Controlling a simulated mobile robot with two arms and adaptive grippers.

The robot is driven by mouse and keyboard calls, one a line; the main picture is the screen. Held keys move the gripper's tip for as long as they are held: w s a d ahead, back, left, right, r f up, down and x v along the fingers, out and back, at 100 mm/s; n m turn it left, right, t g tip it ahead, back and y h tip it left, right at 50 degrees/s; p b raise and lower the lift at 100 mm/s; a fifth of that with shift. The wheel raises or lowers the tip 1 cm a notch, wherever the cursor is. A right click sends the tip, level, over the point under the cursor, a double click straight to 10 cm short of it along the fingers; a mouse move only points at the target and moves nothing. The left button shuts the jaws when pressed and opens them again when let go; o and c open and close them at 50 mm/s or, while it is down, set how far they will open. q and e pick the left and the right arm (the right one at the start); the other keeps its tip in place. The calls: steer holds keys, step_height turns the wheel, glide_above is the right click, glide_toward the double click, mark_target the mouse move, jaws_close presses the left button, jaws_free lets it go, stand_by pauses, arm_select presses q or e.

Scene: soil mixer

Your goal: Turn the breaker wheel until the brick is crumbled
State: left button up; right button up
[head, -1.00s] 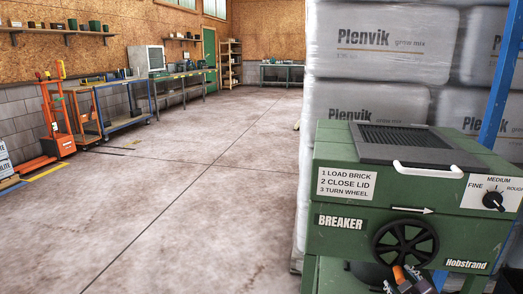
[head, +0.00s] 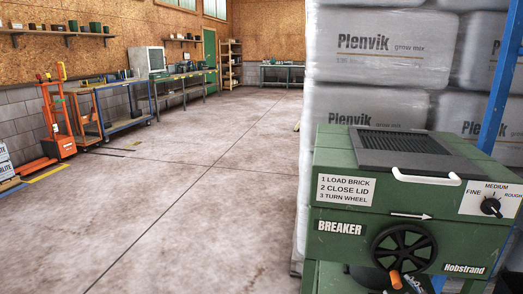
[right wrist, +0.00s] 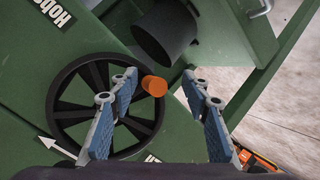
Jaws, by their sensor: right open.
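The green breaker (head: 340,210) stands at the right of the head view, its dark ribbed lid (head: 405,148) down with a white handle. Its black spoked wheel (head: 376,249) is on the front, with an orange knob (head: 395,280) low on the rim. In the right wrist view the wheel (right wrist: 62,130) and knob (right wrist: 153,86) show close up. My right gripper (right wrist: 159,80) is open, with the knob between its fingertips, nearer the left one. I cannot tell whether they touch. No brick is visible. My left gripper is not in view.
A dark bucket (right wrist: 168,35) sits below the breaker. Wrapped Plenvik bags (head: 370,60) are stacked behind it, beside a blue post (head: 497,95). An orange pallet jack (head: 58,125) and benches line the left wall. The middle floor is clear.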

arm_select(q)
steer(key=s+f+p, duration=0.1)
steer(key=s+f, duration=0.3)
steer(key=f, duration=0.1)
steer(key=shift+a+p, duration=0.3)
arm_select(e)
steer(key=s, duration=0.2)
steer(key=s+a, duration=0.1)
steer(key=s, duration=0.1)
steer(key=shift+s, duration=0.35)
steer(key=shift+a+f, duration=0.1)
